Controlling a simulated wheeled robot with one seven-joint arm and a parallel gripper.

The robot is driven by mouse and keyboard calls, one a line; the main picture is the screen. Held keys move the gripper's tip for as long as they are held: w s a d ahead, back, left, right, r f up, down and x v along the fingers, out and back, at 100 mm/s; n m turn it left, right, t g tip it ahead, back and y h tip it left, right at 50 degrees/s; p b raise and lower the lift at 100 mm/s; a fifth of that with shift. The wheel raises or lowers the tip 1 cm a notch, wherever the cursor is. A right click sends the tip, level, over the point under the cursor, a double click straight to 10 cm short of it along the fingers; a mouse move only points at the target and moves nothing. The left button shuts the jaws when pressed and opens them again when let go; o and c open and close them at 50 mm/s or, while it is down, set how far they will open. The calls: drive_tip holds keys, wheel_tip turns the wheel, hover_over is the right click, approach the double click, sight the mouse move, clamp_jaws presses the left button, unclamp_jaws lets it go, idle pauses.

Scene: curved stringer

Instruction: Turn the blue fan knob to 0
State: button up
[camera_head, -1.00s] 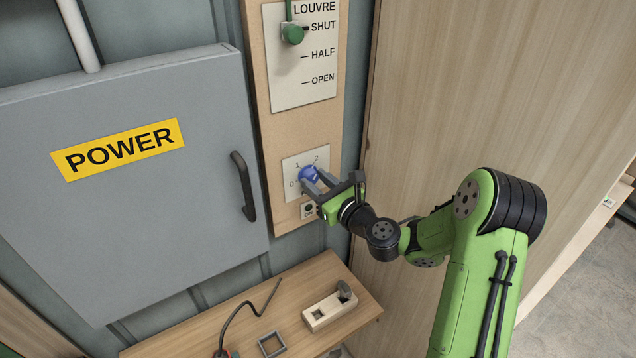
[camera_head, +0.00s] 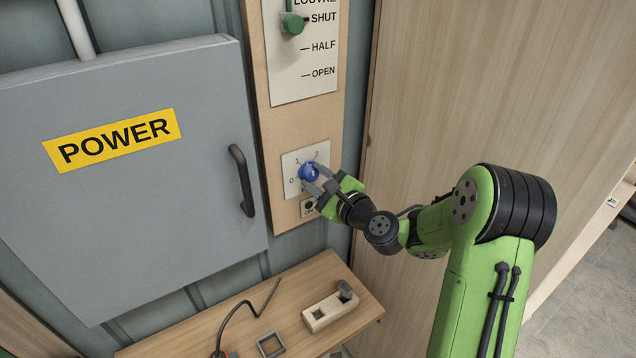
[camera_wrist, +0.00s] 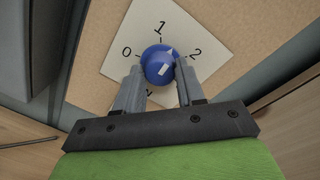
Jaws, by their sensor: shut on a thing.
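The blue fan knob (camera_head: 308,172) sits on a white dial plate (camera_head: 291,160) on the wooden wall panel. In the wrist view the knob (camera_wrist: 156,62) stands between my two grey fingers, which are shut on its sides. My gripper (camera_head: 316,178) reaches it from the lower right; it also shows in the wrist view (camera_wrist: 159,70). The dial reads 0 at left, 1 at top and 2 at right; a further mark below is partly hidden by the fingers.
A small ON switch (camera_head: 308,208) is just below the dial, partly behind my gripper. The louvre lever (camera_head: 292,23) is above. A grey POWER cabinet (camera_head: 110,230) with a black handle (camera_head: 242,180) is at left. A wooden shelf (camera_head: 235,318) with loose items is below.

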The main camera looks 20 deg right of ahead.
drive_tip(key=n+b, duration=0.2)
drive_tip(key=n, duration=0.2)
drive_tip(key=shift+a+f+n+b, duration=0.1)
drive_tip(key=shift+f+n+b, duration=0.05)
drive_tip(key=shift+n+b, duration=0.2)
drive_tip(key=n+b, duration=0.4)
drive_tip(key=n, duration=0.1)
drive_tip(key=shift+f+h+b, duration=0.1)
drive_tip(key=shift+h+b, duration=0.3)
drive_tip(key=n+b, duration=0.6)
drive_tip(key=b, duration=0.1)
drive_tip(key=shift+f+t+h, duration=0.15)
drive_tip(key=shift+t+h, duration=0.15)
drive_tip(key=n+b, duration=0.3)
drive_tip(key=shift+b, duration=0.35)
drive_tip(key=shift+n, duration=0.25)
drive_tip(key=o, duration=1)
drive_tip(key=shift+o, duration=0.2)
drive_tip(key=shift+r, duration=0.2)
drive_tip(key=shift+s, duration=0.1)
